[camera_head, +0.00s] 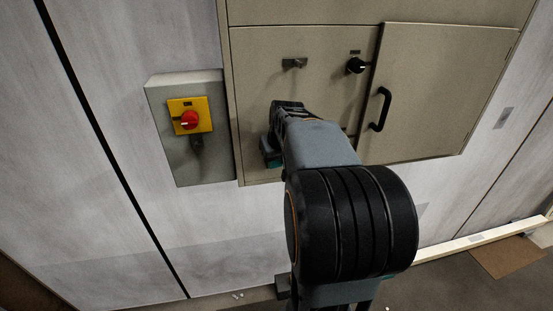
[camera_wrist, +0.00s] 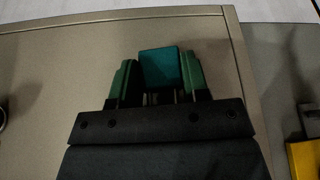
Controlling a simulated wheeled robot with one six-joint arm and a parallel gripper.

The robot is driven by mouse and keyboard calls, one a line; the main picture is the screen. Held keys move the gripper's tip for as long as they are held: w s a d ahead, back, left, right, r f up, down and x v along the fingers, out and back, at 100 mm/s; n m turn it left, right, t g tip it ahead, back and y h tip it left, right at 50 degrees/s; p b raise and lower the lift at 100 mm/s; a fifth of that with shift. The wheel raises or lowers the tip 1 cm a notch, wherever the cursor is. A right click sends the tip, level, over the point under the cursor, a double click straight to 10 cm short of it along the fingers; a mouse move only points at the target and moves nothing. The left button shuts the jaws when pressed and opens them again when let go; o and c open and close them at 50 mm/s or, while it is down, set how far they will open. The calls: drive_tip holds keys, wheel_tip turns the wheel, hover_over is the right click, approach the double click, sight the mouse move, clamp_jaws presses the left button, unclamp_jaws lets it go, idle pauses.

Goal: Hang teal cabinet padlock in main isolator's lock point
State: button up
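The teal padlock (camera_wrist: 158,68) shows as a teal block between the two green fingers of my gripper (camera_wrist: 160,82) in the wrist view. The fingers press on its sides; its shackle cannot be made out. In the head view my gripper (camera_head: 270,150) is partly behind my arm, in front of the beige cabinet's lower left. The main isolator is a red knob (camera_head: 188,120) on a yellow plate (camera_head: 177,106), on a grey box (camera_head: 163,161) left of my gripper. A small dark part (camera_head: 197,143) sits below the knob; whether it is the lock point is unclear. Padlock and isolator are apart.
The beige cabinet (camera_head: 262,60) carries a small latch (camera_head: 294,63), a black rotary knob (camera_head: 356,65) and a door with a black handle (camera_head: 381,109). The isolator box stands beside the cabinet's left edge. The space before the box is free.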

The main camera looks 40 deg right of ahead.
sight(279, 162)
drive_tip(key=c, duration=0.4)
drive_tip(key=shift+c, duration=0.2)
drive_tip(key=shift+r, duration=0.15)
drive_tip(key=shift+r+p, duration=0.4)
drive_tip(key=shift+r, duration=0.05)
drive_tip(key=shift+s, duration=0.15)
drive_tip(key=shift+s+a+b, duration=0.35)
drive_tip(key=shift+s, duration=0.25)
drive_tip(key=shift+s+a+b, duration=0.3)
drive_tip(key=shift+s, duration=0.3)
drive_tip(key=shift+s, duration=0.15)
drive_tip(key=shift+s+a+b, duration=0.4)
drive_tip(key=shift+s+a, duration=0.1)
drive_tip(key=shift+s, duration=0.35)
